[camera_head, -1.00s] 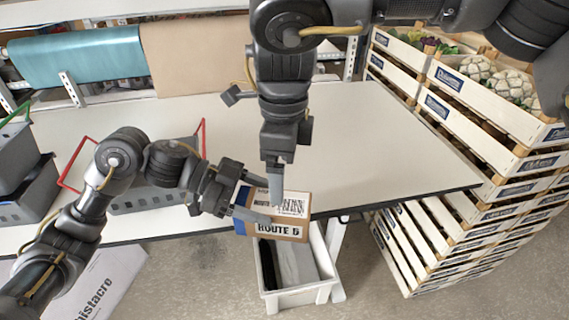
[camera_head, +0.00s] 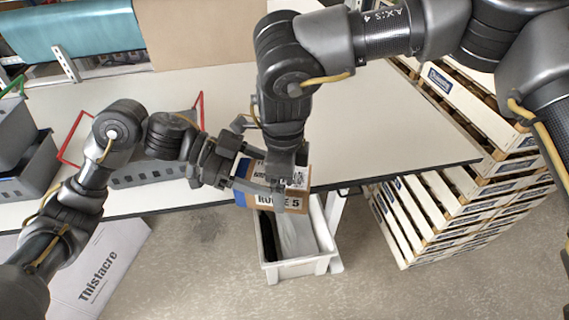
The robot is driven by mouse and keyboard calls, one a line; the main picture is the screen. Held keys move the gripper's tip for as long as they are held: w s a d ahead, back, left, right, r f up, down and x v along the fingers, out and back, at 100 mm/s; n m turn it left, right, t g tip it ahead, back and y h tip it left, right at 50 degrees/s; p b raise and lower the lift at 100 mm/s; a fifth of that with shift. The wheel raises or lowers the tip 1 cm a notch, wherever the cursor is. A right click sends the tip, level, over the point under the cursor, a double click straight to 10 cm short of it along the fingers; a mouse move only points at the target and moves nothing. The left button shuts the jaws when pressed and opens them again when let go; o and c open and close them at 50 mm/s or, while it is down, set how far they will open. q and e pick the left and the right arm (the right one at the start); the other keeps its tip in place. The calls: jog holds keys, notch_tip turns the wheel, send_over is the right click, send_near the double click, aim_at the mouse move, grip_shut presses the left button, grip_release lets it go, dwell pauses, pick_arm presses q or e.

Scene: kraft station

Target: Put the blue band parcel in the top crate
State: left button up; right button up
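The blue band parcel (camera_head: 242,198) is a small cardboard box with a blue band at its left and a white ROUTE label. It is held in the air at the table's front edge. My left gripper (camera_head: 258,174) is shut on it from the left. My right gripper (camera_head: 282,186) points down at the parcel's right part and covers some of it; whether its fingers are closed on the parcel is unclear. At the left, a grey crate (camera_head: 12,132) sits on top of another grey crate (camera_head: 32,172). Their insides are mostly out of view.
Stacked wooden crates (camera_head: 465,100) stand at the right, partly hidden by my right arm. A white bin (camera_head: 300,268) is on the floor below the parcel. A grey basket with red handles (camera_head: 135,180) is behind my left arm. The middle of the table (camera_head: 380,130) is clear.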

jog(key=shift+f, duration=0.4)
jog(key=c, duration=1.2)
pick_arm(q)
jog(key=o, duration=1.3)
pick_arm(e)
jog(key=shift+c, duration=0.5)
